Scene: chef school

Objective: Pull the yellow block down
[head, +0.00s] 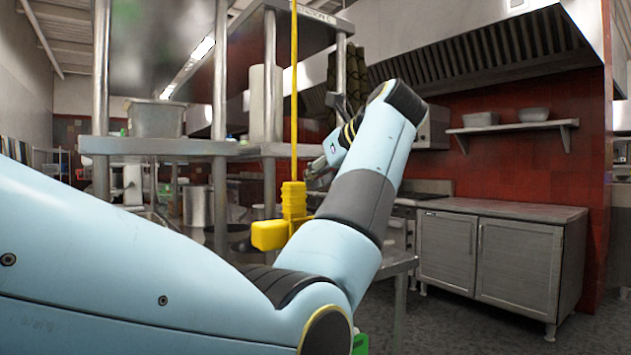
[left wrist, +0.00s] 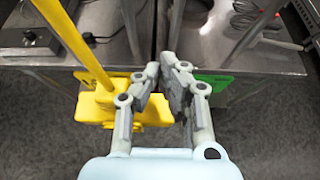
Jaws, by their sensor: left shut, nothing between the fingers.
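The yellow block (head: 270,235) hangs at the lower end of a straight yellow rod (head: 294,90) near the middle of the head view. My left arm crosses in front of its lower right part. In the left wrist view the block (left wrist: 100,105) lies left of and partly behind the fingers, with the rod (left wrist: 75,42) rising to the upper left. My left gripper (left wrist: 160,70) is shut with nothing between its fingers, beside the block; contact cannot be told. In the head view the left gripper (head: 318,169) is small, right of the rod. My right gripper is out of view.
A steel shelf unit (head: 160,147) with a grey bin (head: 155,118) stands behind on the left. A steel cabinet (head: 490,250) stands at the right, with dark floor before it. A green item (left wrist: 212,84) shows right of the fingers.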

